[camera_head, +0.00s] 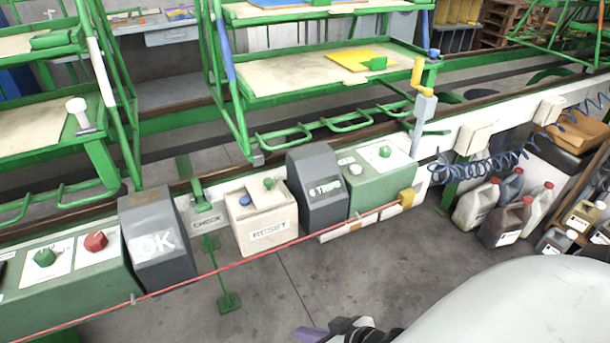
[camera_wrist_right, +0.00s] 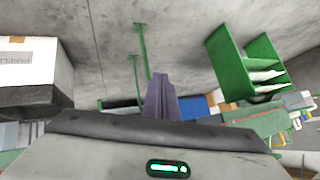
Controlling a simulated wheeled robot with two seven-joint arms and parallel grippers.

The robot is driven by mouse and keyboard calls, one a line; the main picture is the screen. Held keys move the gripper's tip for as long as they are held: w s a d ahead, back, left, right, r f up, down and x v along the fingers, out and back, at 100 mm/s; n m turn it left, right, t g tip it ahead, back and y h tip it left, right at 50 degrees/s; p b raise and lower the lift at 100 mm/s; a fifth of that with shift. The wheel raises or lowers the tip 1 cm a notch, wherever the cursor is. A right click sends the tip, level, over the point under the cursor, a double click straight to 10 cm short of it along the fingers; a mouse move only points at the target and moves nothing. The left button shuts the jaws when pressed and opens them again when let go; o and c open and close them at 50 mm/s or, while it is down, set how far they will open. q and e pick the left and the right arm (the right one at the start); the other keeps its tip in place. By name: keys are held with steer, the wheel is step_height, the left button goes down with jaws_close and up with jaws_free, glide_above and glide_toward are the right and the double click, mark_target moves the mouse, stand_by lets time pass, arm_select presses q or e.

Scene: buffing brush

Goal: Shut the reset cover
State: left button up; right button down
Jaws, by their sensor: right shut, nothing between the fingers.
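A beige box (camera_head: 265,229) marked RESET stands in the row of controls in the middle of the head view. On its top are a blue button (camera_head: 245,200) and a green knob (camera_head: 268,183), both exposed. I cannot make out a separate lid on it. A dark grey housing (camera_head: 318,190) with white lettering stands just right of it. My right gripper (camera_head: 312,334) is at the bottom edge of the head view, well below and apart from the box. Its purple fingers show together and empty in the right wrist view (camera_wrist_right: 160,98). My left gripper is not in view.
A grey OK housing (camera_head: 157,245) and a red button (camera_head: 95,241) are to the left. A red cord (camera_head: 225,268) runs along the front of the controls. Jugs (camera_head: 505,221) stand on the floor at the right. Bare floor lies between my right gripper and the controls.

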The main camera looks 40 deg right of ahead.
steer(key=w+d+r+m+t+y+b, duration=0.1)
steer(key=w+d+r+m+t+b, duration=0.25)
steer(key=w+d+r+m, duration=0.55)
steer(key=w+d+r+m+t+y+b, duration=0.1)
steer(key=w+d+r, duration=0.1)
steer(key=d+r, duration=0.35)
steer(key=w+d+r+t+y+b, duration=0.2)
steer(key=w+r, duration=0.1)
steer(key=r, duration=0.6)
glide_toward(264, 187)
steer(key=w+r, duration=0.2)
steer(key=w, duration=0.1)
steer(key=shift+w+d+r, duration=0.15)
steer(key=shift+d, duration=0.05)
steer(key=shift+w+a+g+h, duration=0.25)
steer(key=shift+w+h, duration=0.05)
steer(key=shift+w, duration=0.2)
